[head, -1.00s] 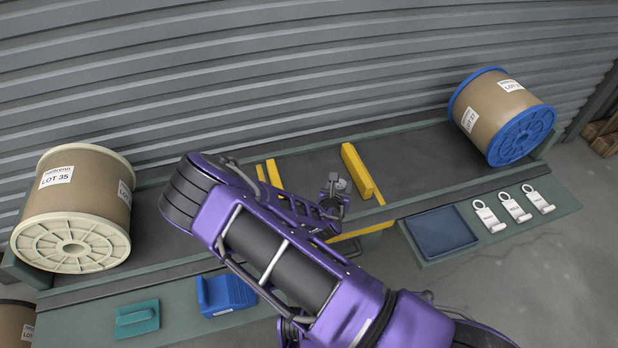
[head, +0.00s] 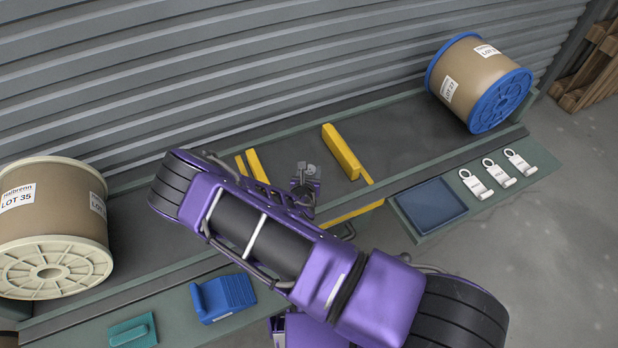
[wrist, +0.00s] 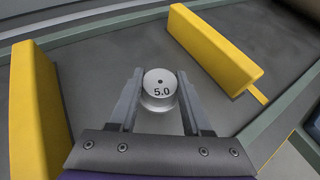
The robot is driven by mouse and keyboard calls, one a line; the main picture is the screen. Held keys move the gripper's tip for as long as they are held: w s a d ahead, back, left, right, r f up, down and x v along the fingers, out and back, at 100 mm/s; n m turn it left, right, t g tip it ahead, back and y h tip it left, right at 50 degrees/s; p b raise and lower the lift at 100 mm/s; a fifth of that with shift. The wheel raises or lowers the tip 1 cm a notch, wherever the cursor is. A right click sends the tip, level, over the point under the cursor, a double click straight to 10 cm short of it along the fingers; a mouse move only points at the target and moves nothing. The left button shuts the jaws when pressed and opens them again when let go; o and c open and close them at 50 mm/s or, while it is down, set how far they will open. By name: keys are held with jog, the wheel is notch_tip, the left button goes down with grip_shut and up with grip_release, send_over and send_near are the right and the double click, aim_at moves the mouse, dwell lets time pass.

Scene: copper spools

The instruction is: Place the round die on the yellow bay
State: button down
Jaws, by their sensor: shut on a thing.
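The round die (wrist: 160,90) is a pale grey cylinder marked "5.0". My gripper (wrist: 160,82) is shut on it, one finger on each side, and the die looks upright. In the head view my gripper (head: 306,182) is over the yellow bay, between its two yellow blocks. The right block (head: 341,152) shows whole; the left block (head: 257,166) is partly hidden by my arm. A yellow line (head: 352,214) marks the bay's front edge. In the wrist view bare dark floor of the bay (wrist: 100,75) shows around the die; whether the die touches it I cannot tell.
A beige-flanged spool (head: 52,225) stands left and a blue-flanged spool (head: 478,82) right. In front are a blue tray (head: 430,205), several white hooked tags (head: 498,172), a blue block (head: 223,296) and a teal tool (head: 133,330).

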jog(key=shift+f+b, duration=0.3)
jog(key=shift+f, duration=1.5)
jog(key=shift+f, duration=0.2)
jog(key=shift+c, duration=1.7)
grip_release()
jog(key=shift+r, duration=0.1)
